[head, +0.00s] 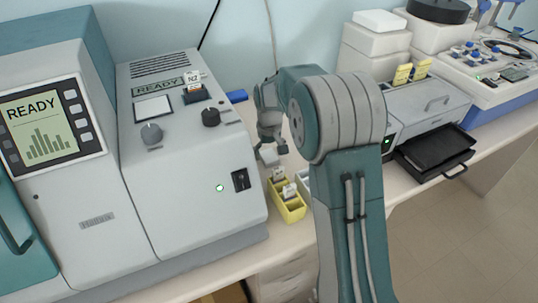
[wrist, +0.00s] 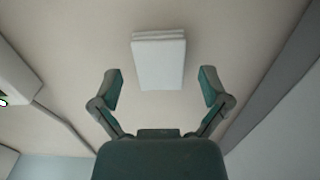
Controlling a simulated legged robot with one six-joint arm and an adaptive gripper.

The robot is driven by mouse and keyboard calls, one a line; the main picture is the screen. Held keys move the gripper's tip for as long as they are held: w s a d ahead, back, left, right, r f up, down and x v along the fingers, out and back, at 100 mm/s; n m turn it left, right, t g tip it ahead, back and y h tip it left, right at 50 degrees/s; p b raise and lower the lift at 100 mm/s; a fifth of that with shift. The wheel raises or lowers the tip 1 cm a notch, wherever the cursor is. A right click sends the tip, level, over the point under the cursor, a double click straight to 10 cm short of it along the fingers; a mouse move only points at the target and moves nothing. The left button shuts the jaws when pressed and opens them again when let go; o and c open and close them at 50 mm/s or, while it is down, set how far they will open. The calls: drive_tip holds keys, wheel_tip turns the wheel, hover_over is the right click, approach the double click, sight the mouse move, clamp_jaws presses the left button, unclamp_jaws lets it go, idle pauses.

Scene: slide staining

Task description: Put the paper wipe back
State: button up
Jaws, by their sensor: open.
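The paper wipe (wrist: 160,62) is a white, folded, flat stack. In the wrist view it lies on the pale bench top, just beyond and between my fingertips. My gripper (wrist: 160,90) is open, with one finger to each side, and nothing is held between them. In the head view my gripper (head: 270,135) hangs low over the bench, between the grey machine and my arm. A small white patch shows just below it, but I cannot tell there whether it is the wipe.
A yellow slide rack (head: 290,213) with white-labelled slides stands close in front of my gripper. The large grey machine (head: 190,165) is at left, with a small blue item (head: 237,96) behind it. A grey device with a black tray (head: 436,152) is at right.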

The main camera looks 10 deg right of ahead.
sight(269, 156)
wheel_tip(269, 156, up, 11)
drive_tip(key=s+r+t, duration=0.1)
drive_tip(key=s+r, duration=0.5)
drive_tip(key=s, duration=0.1)
drive_tip(key=s+m+t, duration=0.2)
drive_tip(key=s+t, duration=0.2)
drive_tip(key=s, duration=2)
drive_tip(key=shift+t, duration=0.3)
